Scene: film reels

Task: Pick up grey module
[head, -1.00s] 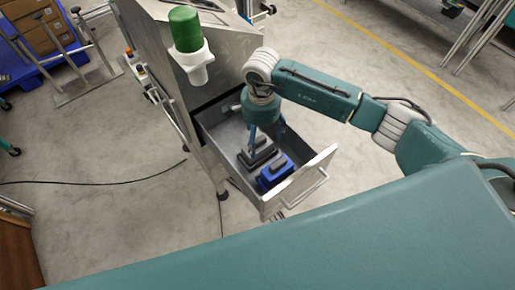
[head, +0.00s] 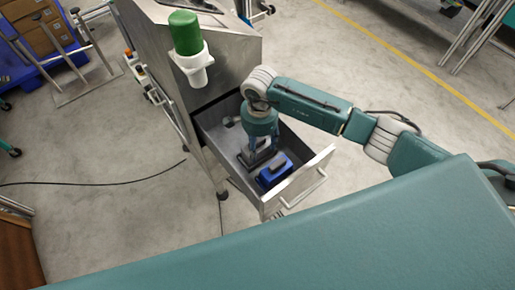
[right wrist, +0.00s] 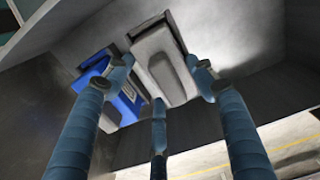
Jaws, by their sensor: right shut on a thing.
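The grey module (right wrist: 172,82) is a block with a raised grip on top; in the right wrist view it lies between the fingers of my right gripper (right wrist: 163,66). In the head view my right gripper (head: 259,155) points down into the open drawer (head: 212,136), shut on the grey module, which its fingers partly hide. A blue module (head: 274,173) sits in the drawer right beside it, toward the drawer front; it also shows in the right wrist view (right wrist: 128,104), behind a finger. My left gripper is not in view.
The drawer's metal front with its handle (head: 308,190) and its side walls enclose the modules closely. The steel cabinet (head: 165,50) with a green-topped white fitting (head: 188,35) stands to the left. A black cable (head: 100,184) lies on the open floor.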

